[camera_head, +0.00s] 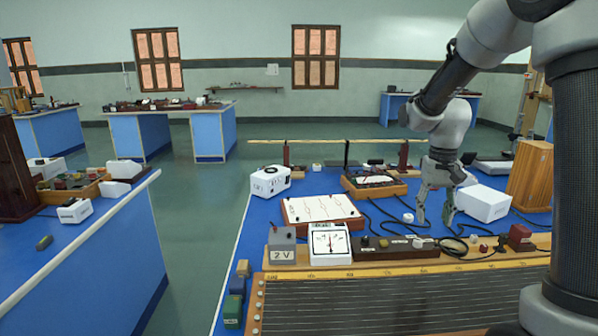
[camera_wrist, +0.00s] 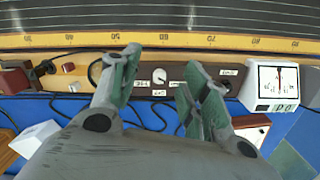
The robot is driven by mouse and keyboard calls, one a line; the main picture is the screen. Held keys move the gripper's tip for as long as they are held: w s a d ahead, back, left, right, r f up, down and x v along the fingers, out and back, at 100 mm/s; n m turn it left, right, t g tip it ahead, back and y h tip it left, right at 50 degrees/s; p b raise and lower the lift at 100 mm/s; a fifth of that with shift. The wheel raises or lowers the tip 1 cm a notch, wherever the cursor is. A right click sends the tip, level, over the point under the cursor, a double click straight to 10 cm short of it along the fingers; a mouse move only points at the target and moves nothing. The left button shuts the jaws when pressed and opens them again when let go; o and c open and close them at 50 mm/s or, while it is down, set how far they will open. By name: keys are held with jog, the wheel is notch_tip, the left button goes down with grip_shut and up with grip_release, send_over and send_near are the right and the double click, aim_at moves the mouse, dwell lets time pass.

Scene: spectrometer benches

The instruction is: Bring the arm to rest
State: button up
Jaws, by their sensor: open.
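My gripper (camera_head: 434,215) hangs from my arm at the right of the head view, fingers pointing down over the blue bench. It also shows in the wrist view (camera_wrist: 165,85), its two greenish fingers spread apart with nothing between them. Below and beyond the fingertips lies a dark control strip (camera_wrist: 150,75) with knobs and white labels. The same strip (camera_head: 395,250) shows in the head view behind the long wired board. The gap between the fingertips and the bench is hard to judge.
A white meter (camera_head: 330,243), a 2 V box (camera_head: 281,247) and a white-topped board (camera_head: 320,211) stand left of my gripper. A white box (camera_head: 483,203) and wooden cabinet (camera_head: 531,176) stand to its right. Black cables lie beneath. The floor aisle (camera_head: 195,220) is clear.

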jog(key=s+r+n+t, duration=0.1)
jog(key=s+r, duration=0.4)
jog(key=s, duration=0.6)
jog(key=s+r+n+t, duration=0.2)
jog(key=s+r+t, duration=0.2)
jog(key=s, duration=0.7)
jog(key=shift+v, duration=0.85)
